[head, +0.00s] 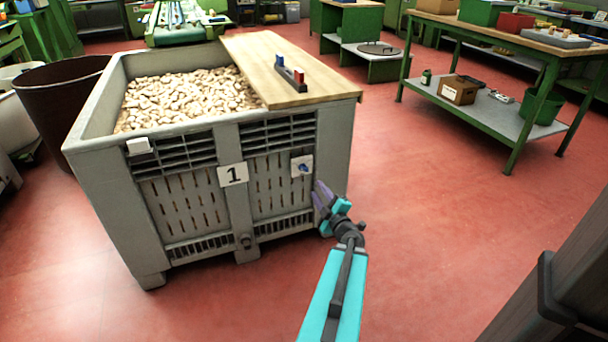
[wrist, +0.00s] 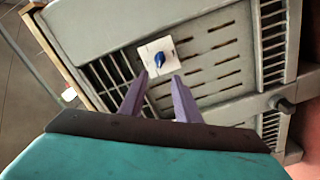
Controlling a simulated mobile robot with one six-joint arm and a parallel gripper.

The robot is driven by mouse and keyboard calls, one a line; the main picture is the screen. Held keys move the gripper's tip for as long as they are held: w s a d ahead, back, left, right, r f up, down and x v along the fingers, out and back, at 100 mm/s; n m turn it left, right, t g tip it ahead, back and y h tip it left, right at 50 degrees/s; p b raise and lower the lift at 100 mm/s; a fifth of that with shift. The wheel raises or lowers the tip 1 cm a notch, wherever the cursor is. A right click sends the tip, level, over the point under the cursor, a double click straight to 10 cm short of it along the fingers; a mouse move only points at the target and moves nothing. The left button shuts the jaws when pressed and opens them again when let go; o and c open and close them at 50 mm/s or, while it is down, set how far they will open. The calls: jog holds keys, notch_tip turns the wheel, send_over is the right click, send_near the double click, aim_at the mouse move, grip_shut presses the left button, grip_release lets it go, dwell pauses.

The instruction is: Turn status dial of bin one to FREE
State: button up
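The grey bin marked 1 (head: 195,195) is full of cork stoppers (head: 185,97). Its status dial, a blue knob (head: 303,167) on a small white plate, sits on the front wall at the right. In the wrist view the blue knob (wrist: 159,59) lies just beyond and between my purple fingertips. Any lettering on the plate is too small to read. My gripper (head: 321,193) is open and empty, just below and to the right of the dial in the head view. The fingers appear apart from the knob.
A wooden board (head: 260,62) covers the bin's right part, with a holder (head: 290,74) bearing blue and red pieces on it. A brown barrel (head: 60,100) stands left. A green workbench (head: 500,75) stands at the back right. The red floor right of the bin is clear.

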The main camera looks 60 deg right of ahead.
aim_at(304, 170)
jog(key=shift+b+x, duration=1.35)
jog(key=shift+x, duration=5.35)
